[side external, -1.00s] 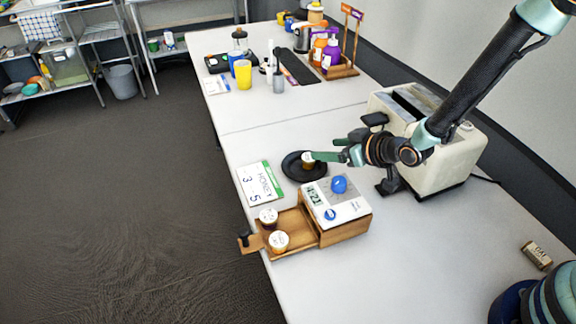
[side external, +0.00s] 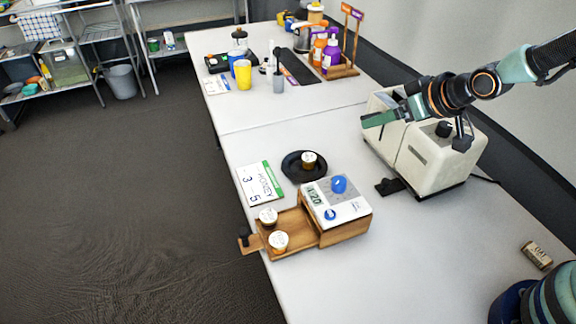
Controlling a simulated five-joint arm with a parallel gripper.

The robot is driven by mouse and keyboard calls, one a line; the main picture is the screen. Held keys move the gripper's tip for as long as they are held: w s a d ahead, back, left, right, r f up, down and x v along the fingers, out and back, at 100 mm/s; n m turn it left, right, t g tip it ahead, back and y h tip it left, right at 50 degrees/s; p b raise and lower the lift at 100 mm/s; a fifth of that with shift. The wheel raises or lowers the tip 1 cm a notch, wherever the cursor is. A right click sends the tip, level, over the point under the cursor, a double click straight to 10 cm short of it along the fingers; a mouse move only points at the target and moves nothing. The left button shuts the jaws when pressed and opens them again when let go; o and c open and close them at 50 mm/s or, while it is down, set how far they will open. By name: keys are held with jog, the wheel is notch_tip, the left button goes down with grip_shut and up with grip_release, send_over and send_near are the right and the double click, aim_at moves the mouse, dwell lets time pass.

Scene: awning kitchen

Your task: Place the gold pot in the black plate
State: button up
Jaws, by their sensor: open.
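The gold pot (side external: 308,159), a small gold cup with a pale lid, sits in the black plate (side external: 291,172), right of the plate's middle. The black plate lies flat on the white table. My gripper (side external: 372,120) is open and empty, up and to the right of the plate, in front of the toaster. It is apart from the pot.
A cream toaster (side external: 425,150) stands right of the plate. A wooden drawer box (side external: 345,230) with a white timer (side external: 337,203) on top is below the plate. Its open drawer (side external: 288,222) holds two small pots. A white sign (side external: 259,182) lies left.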

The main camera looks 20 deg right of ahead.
jog(key=s+d+r+m+g+h, duration=0.1)
jog(key=s+d+r, duration=0.3)
jog(key=s, duration=0.3)
jog(key=s+d+r+m+g, duration=0.1)
jog(key=s+d+r+g, duration=0.1)
jog(key=s+d+r, duration=0.2)
jog(key=s+r, duration=0.1)
jog(key=s, duration=0.1)
jog(key=shift+s+h, duration=0.35)
jog(key=shift+h, duration=0.05)
jog(key=shift+r, duration=0.1)
